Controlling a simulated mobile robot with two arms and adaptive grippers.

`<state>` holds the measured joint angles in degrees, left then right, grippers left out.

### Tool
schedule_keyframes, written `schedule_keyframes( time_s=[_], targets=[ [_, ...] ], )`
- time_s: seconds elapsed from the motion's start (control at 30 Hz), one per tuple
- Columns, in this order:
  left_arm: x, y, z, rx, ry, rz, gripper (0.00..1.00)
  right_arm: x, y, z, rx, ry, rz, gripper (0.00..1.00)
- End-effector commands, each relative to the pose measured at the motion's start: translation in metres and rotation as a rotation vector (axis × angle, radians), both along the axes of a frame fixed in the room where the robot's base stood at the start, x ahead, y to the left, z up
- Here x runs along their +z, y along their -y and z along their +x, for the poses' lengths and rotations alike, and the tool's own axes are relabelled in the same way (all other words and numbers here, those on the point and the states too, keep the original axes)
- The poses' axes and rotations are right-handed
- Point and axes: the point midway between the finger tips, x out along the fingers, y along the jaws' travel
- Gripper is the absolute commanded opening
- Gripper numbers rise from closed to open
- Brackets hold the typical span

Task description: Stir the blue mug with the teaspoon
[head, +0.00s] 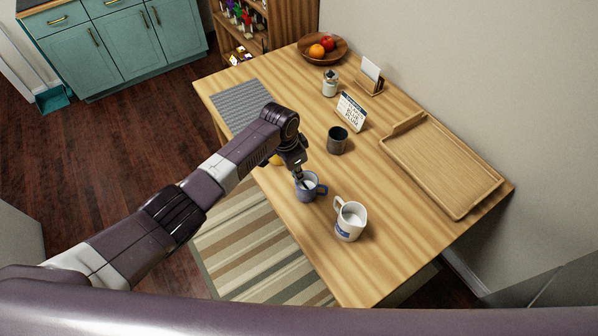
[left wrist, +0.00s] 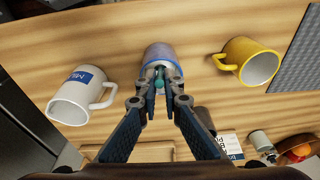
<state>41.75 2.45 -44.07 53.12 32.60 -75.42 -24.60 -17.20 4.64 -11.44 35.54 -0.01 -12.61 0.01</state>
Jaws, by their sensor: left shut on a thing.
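The blue mug (head: 314,192) stands upright near the table's front edge, its handle to the right. It also shows in the left wrist view (left wrist: 160,52), partly hidden by the fingertips. My left gripper (head: 300,178) is right above the mug's opening, pointing down. It is shut on the teaspoon, of which only a small teal piece (left wrist: 158,83) shows between the fingertips in the left wrist view. The spoon's lower end is hidden, so I cannot tell how deep it reaches into the mug. My right gripper is not in view.
A white mug (head: 350,222) stands close to the right, and a yellow mug (left wrist: 250,62) on the other side. A dark cup (head: 337,140) stands behind. A calendar (head: 351,112), a jar (head: 330,84), a wooden tray (head: 440,165) and a fruit bowl (head: 342,55) are farther back.

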Motion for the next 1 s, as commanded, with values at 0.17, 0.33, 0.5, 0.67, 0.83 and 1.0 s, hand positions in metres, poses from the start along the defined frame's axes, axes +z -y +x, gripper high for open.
schedule_keyframes(
  time_s=[0.17, 0.33, 0.5, 0.67, 0.83, 1.0],
  targets=[
    [0.013, -0.005, -0.003, 0.0, 0.001, -0.001, 0.0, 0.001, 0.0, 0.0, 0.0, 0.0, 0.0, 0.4],
    [0.026, -0.008, -0.006, 0.0, 0.002, -0.001, 0.0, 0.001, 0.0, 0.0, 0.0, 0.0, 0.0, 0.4],
    [0.039, -0.012, -0.009, -0.001, 0.001, -0.002, 0.0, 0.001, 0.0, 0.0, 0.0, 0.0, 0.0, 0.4],
    [0.05, -0.017, -0.012, 0.0, 0.001, -0.001, 0.0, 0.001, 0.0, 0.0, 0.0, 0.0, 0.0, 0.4],
    [0.062, -0.02, -0.015, 0.001, 0.0, -0.002, 0.0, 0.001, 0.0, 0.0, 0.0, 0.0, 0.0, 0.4],
    [0.067, -0.022, -0.017, 0.0, -0.001, -0.001, 0.0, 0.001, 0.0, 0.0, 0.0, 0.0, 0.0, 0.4]
  ],
)
